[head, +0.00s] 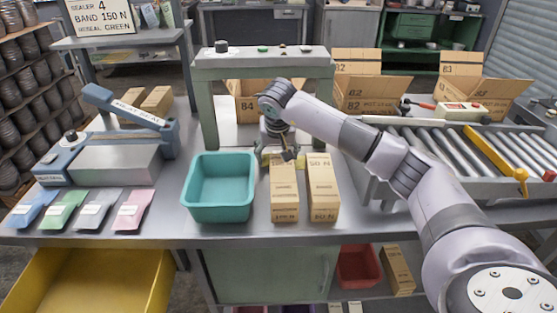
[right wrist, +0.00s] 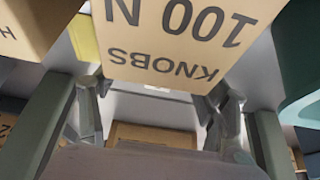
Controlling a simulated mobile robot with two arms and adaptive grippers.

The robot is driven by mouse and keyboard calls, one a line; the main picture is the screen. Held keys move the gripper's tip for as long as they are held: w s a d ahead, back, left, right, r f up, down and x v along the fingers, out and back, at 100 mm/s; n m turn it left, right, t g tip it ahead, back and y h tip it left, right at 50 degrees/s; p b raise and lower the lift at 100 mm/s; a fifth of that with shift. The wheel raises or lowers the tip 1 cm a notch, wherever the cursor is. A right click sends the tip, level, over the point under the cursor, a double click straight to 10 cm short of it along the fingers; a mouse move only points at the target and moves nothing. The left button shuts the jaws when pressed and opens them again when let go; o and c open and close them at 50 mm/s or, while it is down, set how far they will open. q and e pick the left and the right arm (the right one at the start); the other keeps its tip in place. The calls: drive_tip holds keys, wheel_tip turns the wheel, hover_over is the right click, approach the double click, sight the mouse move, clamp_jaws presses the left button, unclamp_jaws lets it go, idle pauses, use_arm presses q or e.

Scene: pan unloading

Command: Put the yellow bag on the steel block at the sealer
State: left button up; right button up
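The sealer (head: 130,105) stands at the left of the bench, with the bare steel block (head: 110,165) in front of its arm. A small yellow patch (head: 266,156) shows beside my right gripper (head: 285,155), behind the left tan carton (head: 285,190). Yellow also shows at the upper left of the right wrist view (right wrist: 85,38). This may be the yellow bag, mostly hidden. My right gripper points down there with its fingers wide apart. In the right wrist view a carton marked KNOBS 100 N (right wrist: 180,40) lies just beyond the fingers; contact is unclear. My left gripper is out of view.
A teal bin (head: 220,212) stands left of the cartons, with another tan carton (head: 322,188) to the right. Blue, green, grey and pink bags (head: 133,210) lie along the front edge before the steel block. A green frame (head: 208,115) rises behind the bin. A roller conveyor (head: 450,150) is at right.

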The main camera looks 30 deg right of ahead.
drive_tip(key=c, duration=1)
drive_tip(key=shift+o, duration=0.2)
drive_tip(key=shift+r, duration=0.15)
